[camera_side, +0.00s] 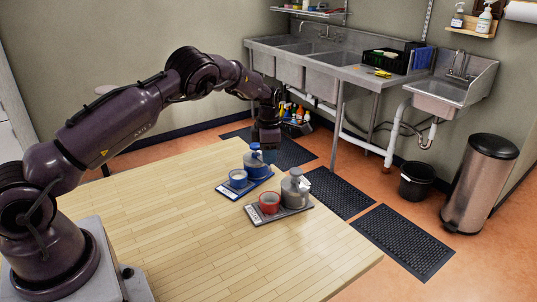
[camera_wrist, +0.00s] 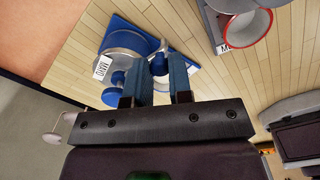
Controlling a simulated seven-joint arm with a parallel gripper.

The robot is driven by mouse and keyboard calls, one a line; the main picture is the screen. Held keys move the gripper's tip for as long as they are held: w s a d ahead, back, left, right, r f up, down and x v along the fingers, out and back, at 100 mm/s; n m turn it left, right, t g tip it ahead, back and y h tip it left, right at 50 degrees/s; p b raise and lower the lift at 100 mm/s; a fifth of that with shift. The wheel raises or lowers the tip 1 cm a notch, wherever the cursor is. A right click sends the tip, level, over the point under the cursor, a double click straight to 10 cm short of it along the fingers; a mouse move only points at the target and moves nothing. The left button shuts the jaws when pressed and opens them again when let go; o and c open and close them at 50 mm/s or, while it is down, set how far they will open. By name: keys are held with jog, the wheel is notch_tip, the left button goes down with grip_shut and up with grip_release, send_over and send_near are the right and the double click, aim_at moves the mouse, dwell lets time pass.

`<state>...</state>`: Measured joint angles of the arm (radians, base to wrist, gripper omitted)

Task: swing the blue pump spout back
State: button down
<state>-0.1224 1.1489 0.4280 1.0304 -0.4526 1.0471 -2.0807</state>
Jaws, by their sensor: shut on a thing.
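A blue pump jar (camera_side: 256,163) stands at the back of a blue mat (camera_side: 221,188) on the wooden table. A blue cup (camera_side: 238,177) stands on the same mat, in front and to the left of the jar. My gripper (camera_side: 265,145) points down at the jar's top and hides much of the pump. In the wrist view the jar's rounded grey top (camera_wrist: 122,42) and a white label show beside my two blue fingers (camera_wrist: 163,82). My gripper is shut on the blue pump spout; the exact contact is partly hidden by the fingers.
A grey pump jar (camera_side: 294,188) and a red cup (camera_side: 269,202) stand on a dark mat nearer the camera, to the right; the red cup also shows in the wrist view (camera_wrist: 246,27). The table's front and left are clear. A steel sink (camera_side: 310,50) stands beyond.

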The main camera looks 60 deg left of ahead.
jog(key=shift+r, duration=0.1)
jog(key=c, duration=1)
grip_release()
notch_tip(320, 180, up, 13)
jog(key=shift+f, duration=0.1)
